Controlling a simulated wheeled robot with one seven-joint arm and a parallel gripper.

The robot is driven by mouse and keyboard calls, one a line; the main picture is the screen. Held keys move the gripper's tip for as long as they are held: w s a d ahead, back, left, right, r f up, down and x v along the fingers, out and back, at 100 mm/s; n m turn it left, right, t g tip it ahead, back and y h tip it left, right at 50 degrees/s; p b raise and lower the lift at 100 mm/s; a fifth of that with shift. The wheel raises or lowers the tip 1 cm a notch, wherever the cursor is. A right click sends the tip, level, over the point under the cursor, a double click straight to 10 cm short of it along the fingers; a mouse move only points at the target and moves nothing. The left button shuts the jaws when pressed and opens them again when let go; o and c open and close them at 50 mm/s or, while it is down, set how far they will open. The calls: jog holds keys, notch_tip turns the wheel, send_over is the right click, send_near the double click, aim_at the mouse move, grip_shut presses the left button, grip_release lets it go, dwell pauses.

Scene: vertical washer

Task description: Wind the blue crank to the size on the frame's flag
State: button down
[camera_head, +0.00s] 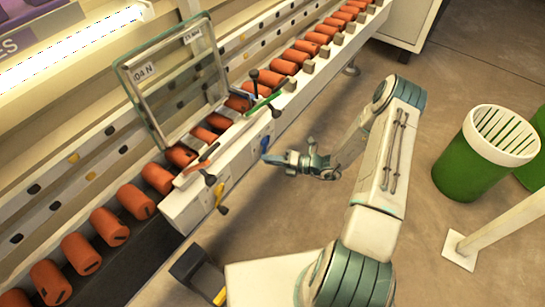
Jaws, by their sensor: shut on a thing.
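The blue crank (265,144) sits on the front face of the white rail beside the roller line. My gripper (272,156) reaches it from the right and is shut on its handle; the fingertips hide part of the grip. A glass frame (122,88) stands tilted over the orange rollers. Any scale for the crank is too small to make out.
A green lever (263,105), a red lever (201,159) and a yellow crank (220,197) are on the same rail, with black knobs close by. Orange rollers (109,226) run along the machine. A green bin (470,165) stands right; the floor between is clear.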

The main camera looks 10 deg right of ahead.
jog(key=shift+a+r+m, duration=0.1)
jog(key=shift+m, duration=0.2)
dwell(0.4)
jog(key=c, duration=1.2)
grip_release()
jog(key=shift+s, duration=0.1)
jog(key=p+v, duration=0.1)
jog(key=v, duration=1.3)
